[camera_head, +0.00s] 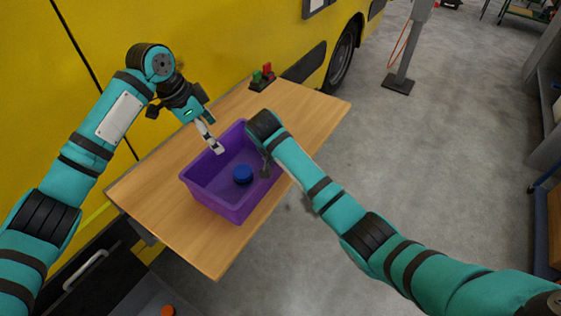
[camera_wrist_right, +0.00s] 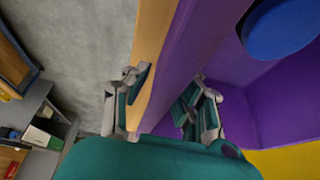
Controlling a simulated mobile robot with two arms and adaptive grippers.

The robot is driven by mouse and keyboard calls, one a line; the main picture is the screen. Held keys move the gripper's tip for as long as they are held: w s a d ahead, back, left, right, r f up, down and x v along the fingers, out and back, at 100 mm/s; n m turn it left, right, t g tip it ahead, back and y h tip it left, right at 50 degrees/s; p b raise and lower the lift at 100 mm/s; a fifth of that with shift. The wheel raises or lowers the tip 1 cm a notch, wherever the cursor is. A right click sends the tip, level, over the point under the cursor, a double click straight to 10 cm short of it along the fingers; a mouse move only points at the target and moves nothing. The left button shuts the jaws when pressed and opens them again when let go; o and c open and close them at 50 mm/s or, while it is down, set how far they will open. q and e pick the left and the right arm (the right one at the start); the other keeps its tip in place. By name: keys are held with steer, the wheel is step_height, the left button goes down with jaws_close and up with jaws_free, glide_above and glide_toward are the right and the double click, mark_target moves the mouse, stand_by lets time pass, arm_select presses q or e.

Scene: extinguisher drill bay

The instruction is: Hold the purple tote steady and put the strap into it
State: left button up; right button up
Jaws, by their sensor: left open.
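The purple tote (camera_head: 232,205) stands upright on the wooden table. A round blue object (camera_head: 243,174), possibly the coiled strap, lies inside it; it also shows in the right wrist view (camera_wrist_right: 284,26). No other strap is visible. My left gripper (camera_head: 214,145) is open and empty at the tote's far left rim; I cannot tell whether it touches. My right gripper (camera_wrist_right: 164,97) is at the tote's right wall, one finger outside and one inside. Its fingers are spread with the wall between them. In the head view my right arm partly hides it and that rim.
The wooden table (camera_head: 310,105) has bare room behind the tote. A dark stand with green and red pieces (camera_head: 262,76) is near its back edge. A yellow vehicle (camera_head: 215,40) stands close behind. The grey floor (camera_head: 400,150) to the right is open.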

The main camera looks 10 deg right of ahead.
steer(key=shift+o, duration=0.4)
steer(key=shift+s+a+r, duration=0.1)
steer(key=shift+a+r, duration=0.05)
steer(key=shift+r, duration=0.2)
steer(key=v, duration=1.1)
steer(key=shift+r, duration=0.15)
steer(key=shift+s, duration=0.1)
